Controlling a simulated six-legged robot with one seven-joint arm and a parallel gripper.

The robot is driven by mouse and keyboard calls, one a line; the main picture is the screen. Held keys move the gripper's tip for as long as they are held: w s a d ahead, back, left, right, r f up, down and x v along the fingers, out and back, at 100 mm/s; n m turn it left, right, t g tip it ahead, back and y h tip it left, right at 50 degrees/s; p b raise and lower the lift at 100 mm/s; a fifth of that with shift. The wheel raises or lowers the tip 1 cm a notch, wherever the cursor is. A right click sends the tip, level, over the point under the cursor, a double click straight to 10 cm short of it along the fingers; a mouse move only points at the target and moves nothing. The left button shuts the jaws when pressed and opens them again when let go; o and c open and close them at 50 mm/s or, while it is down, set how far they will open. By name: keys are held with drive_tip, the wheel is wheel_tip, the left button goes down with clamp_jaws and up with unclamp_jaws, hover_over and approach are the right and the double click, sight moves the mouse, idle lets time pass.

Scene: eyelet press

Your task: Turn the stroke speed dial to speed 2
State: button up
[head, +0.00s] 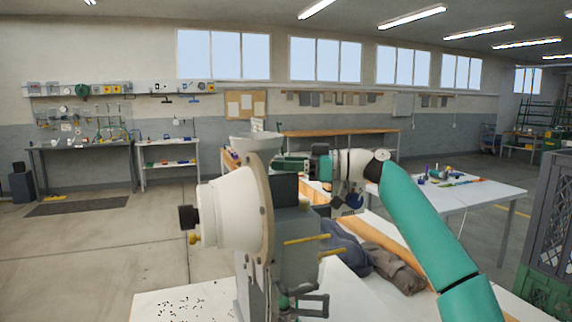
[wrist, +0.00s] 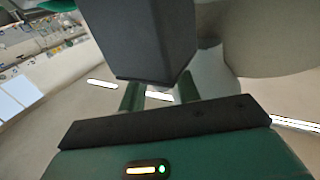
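The eyelet press (head: 230,212) stands close in front of me in the head view, with a cream rounded housing. A black knob (head: 187,217) sticks out at its left, with a small yellow knob (head: 193,238) below it. A dark box (head: 284,188) sits on the press's right side. I cannot make out a speed dial face or its numbers. My gripper (wrist: 160,93) shows two green fingers standing apart with nothing seen between them. A dark block (wrist: 155,38) looms close and covers the finger ends.
Yellow-tipped levers (head: 306,240) stick out at the press's right. Dark cloth (head: 350,250) lies on the white table beside it. A white table (head: 470,190) with small items stands at right, near a grey crate (head: 547,215).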

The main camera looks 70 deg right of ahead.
idle(0.5)
drive_tip(key=h, duration=0.1)
drive_tip(key=m+h, duration=0.2)
drive_tip(key=shift+s+a+t, duration=0.15)
drive_tip(key=shift+a+t, duration=0.1)
drive_tip(key=shift+t, duration=0.05)
drive_tip(key=m+h, duration=0.1)
drive_tip(key=h, duration=0.1)
drive_tip(key=m+h, duration=0.2)
drive_tip(key=h, duration=0.1)
drive_tip(key=shift+a, duration=0.2)
drive_tip(key=shift+w+a+m+g+h, duration=0.15)
drive_tip(key=shift+m+g+h, duration=1)
drive_tip(key=shift+m+h, duration=0.75)
drive_tip(key=shift+w+a+m+g+h, duration=0.15)
drive_tip(key=shift+m+g+h, duration=1.1)
drive_tip(key=shift+h, duration=1.15)
drive_tip(key=shift+h, duration=0.3)
